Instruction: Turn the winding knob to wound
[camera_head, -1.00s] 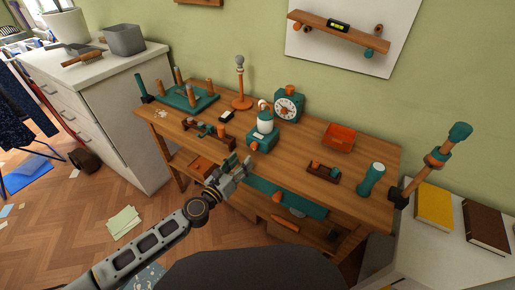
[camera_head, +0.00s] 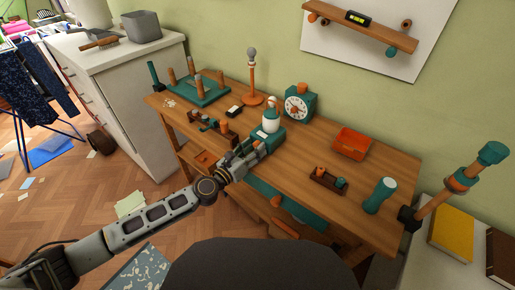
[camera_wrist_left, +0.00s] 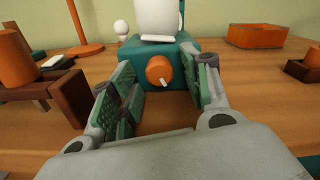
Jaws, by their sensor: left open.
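The winding knob (camera_wrist_left: 159,71) is an orange round knob with a white pointer on the front of a teal box (camera_wrist_left: 185,52). In the wrist view the pointer slants down and to the right. The box, with a white rounded top (camera_head: 271,121), stands on the wooden table in the head view. My left gripper (camera_head: 240,150) is open, its green-padded fingers (camera_wrist_left: 160,95) on either side of the view of the knob. The knob shows between the fingers, a little beyond them; I cannot tell whether they touch it. My right gripper is not in view.
A teal clock (camera_head: 299,104) stands behind the box. An orange tray (camera_head: 351,143) and a teal cylinder (camera_head: 380,195) are to the right. A dark wooden block rack (camera_wrist_left: 45,90) stands close left of my left gripper.

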